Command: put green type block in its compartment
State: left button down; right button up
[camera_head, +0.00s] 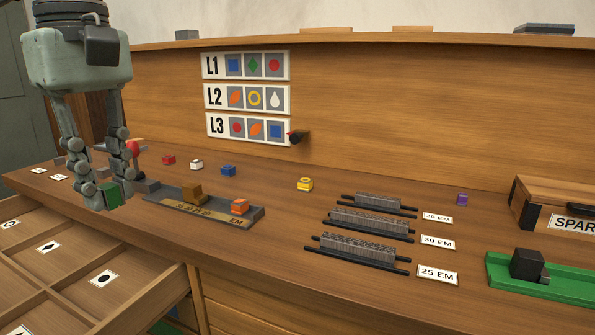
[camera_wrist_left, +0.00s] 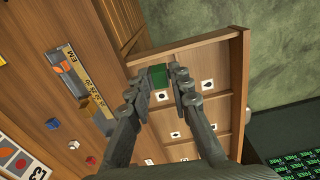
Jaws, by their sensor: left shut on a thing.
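My left gripper (camera_head: 109,198) is shut on the green type block (camera_head: 111,189) and holds it raised, at the left front edge of the bench. In the left wrist view the green block (camera_wrist_left: 158,76) sits between the fingertips, with the drawer behind it. The open drawer (camera_head: 152,300) at lower left is split by wooden dividers into compartments. Its cards show dark symbols: a ring (camera_head: 10,224), a leaf-like shape (camera_head: 48,247) and a dot (camera_head: 103,278). The block's own symbol face cannot be made out. My right gripper is not in view.
A composing tray (camera_head: 172,208) with a brown block and an orange block lies right of the gripper. Red (camera_head: 168,160), white (camera_head: 196,165), blue (camera_head: 228,170) and yellow (camera_head: 305,184) blocks stand behind. A chart (camera_head: 247,97) hangs on the back panel. Metal bars lie further right.

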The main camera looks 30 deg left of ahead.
aim_at(71, 257)
jog(key=k+l, duration=0.2)
jog(key=l, duration=0.2)
jog(key=k+l, duration=0.2)
jog(key=l, duration=0.2)
jog(key=k+l, duration=0.2)
jog(key=l, duration=0.2)
